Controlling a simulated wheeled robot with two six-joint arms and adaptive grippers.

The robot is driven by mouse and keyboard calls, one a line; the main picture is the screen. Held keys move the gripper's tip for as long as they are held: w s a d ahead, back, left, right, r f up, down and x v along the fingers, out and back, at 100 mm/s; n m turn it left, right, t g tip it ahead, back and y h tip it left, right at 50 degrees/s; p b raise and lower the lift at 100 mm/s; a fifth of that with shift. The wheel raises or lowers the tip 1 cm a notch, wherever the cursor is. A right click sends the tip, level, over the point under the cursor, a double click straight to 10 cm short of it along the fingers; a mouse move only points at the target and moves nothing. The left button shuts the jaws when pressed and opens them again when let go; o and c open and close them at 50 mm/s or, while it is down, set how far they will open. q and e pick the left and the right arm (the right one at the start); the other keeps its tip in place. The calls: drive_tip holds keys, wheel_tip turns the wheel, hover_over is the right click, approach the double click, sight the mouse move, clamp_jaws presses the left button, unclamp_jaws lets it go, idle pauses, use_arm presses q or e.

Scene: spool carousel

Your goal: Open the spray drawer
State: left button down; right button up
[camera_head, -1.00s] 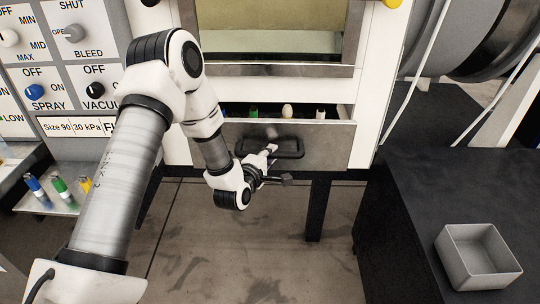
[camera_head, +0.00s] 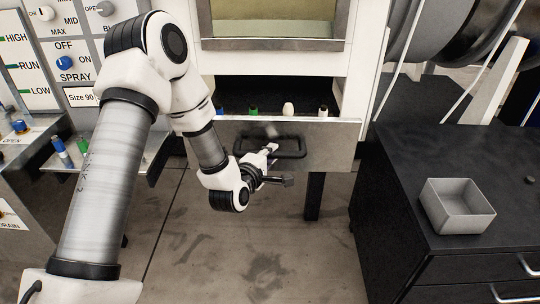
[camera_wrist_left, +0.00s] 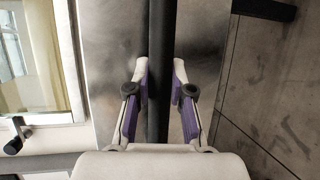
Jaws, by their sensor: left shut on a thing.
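The spray drawer (camera_head: 330,148) is a grey metal-fronted drawer below a window in a white cabinet, and it stands partly pulled out. A dark bar handle (camera_head: 288,154) is fixed to its front. My left gripper (camera_head: 272,150) is at this handle. In the left wrist view the gripper's two purple-lined fingers (camera_wrist_left: 160,85) sit either side of the dark handle bar (camera_wrist_left: 158,40), shut on it. Tops of several small items show inside the drawer, among them a green one (camera_head: 253,110) and a white one (camera_head: 288,109). My right gripper is not in view.
A black cabinet (camera_head: 410,180) at the right carries an open grey box (camera_head: 458,207). A control panel with a blue spray knob (camera_head: 65,62) is at the left. A shelf with blue and green bottles is below it. The floor (camera_head: 270,240) before the drawer is clear.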

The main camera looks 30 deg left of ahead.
use_arm(q)
drive_tip(key=c, duration=1)
unclamp_jaws()
drive_tip(key=v, duration=0.7)
drive_tip(key=shift+s, duration=0.15)
drive_tip(key=shift+d, duration=0.1)
